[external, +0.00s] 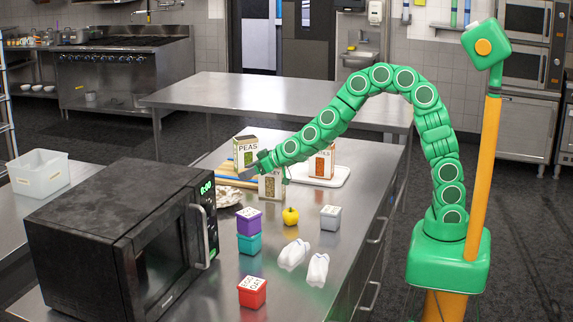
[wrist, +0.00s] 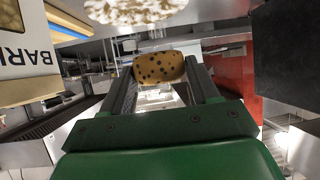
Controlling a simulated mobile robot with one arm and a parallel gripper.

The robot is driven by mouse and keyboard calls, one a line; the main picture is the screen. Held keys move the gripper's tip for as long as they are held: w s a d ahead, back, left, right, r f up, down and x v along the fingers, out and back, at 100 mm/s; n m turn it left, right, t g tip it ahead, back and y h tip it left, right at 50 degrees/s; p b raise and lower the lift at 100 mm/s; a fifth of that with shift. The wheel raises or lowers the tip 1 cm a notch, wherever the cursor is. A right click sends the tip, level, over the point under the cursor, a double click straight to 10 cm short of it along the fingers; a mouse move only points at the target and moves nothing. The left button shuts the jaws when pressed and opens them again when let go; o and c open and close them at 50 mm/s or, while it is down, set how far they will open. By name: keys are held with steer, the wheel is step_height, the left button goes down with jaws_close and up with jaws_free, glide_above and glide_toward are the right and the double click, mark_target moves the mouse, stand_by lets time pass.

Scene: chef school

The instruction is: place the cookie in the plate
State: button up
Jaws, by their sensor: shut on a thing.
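The cookie (wrist: 158,67), tan with dark chips, is clamped between the two fingers of my gripper (wrist: 160,75) in the wrist view. In the external view my gripper (external: 246,173) is above the counter, beside the food boxes; the cookie is too small to make out there. A white, rimmed, plate-like tray (external: 341,177) lies on the counter to the right of the gripper, with a food box on it. I cannot tell whether it is the plate; no other clear plate shows.
A peas box (external: 246,151) and a barley box (external: 271,186) stand close around the gripper. A pale bumpy object (external: 228,197) lies near the microwave (external: 125,240).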

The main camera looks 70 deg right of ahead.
steer(key=x, duration=0.4)
steer(key=f+x, duration=0.1)
steer(key=x, duration=0.3)
steer(key=s+x, duration=0.1)
steer(key=x, duration=0.3)
steer(key=shift+w+a+f, duration=0.1)
steer(key=shift+w+f, duration=0.15)
steer(key=shift+f, duration=0.3)
steer(key=shift+w+f, duration=0.15)
steer(key=shift+f, duration=1.6)
steer(key=shift+f, duration=0.45)
steer(key=o, duration=0.8)
steer(key=shift+a, duration=0.1)
